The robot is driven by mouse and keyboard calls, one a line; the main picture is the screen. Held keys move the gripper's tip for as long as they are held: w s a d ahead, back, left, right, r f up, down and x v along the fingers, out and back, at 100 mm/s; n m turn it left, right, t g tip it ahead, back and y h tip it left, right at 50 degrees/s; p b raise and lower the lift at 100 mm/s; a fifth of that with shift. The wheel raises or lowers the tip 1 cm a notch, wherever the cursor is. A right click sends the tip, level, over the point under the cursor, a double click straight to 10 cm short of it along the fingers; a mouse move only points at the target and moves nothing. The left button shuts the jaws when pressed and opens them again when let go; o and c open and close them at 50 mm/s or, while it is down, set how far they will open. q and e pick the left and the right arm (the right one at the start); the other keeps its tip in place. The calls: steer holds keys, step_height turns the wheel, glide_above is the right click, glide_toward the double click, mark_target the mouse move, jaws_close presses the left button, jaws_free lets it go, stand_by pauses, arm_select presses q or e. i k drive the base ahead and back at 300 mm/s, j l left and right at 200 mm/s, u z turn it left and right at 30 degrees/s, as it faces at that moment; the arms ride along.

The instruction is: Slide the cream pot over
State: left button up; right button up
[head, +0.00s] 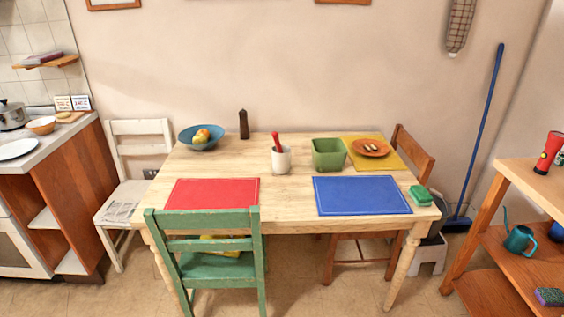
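A cream pot (281,162) stands upright near the middle of the wooden table (268,187), with a red-handled tool (277,141) sticking out of it. It is behind the gap between the red mat and the blue mat, a little left of a green square container. Neither of my grippers shows in the head view. Nothing touches the pot from outside that I can see.
Red mat (213,193), blue mat (361,195), green container (329,154), blue fruit bowl (202,139), dark pepper mill (244,125), and orange plate (371,147) are on the table. A green chair (208,243) stands in front. Bare wood surrounds the pot.

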mark_target(281, 162)
steer(key=i+l+u, duration=0.1)
steer(key=u, duration=0.25)
steer(key=l+u, duration=0.15)
steer(key=u, duration=0.25)
steer(key=i+l+u, duration=0.1)
steer(key=u, duration=0.25)
steer(key=l+u, duration=0.45)
steer(key=l, duration=0.55)
steer(key=l+u, duration=0.1)
steer(key=l, duration=0.85)
steer(key=i, duration=0.05)
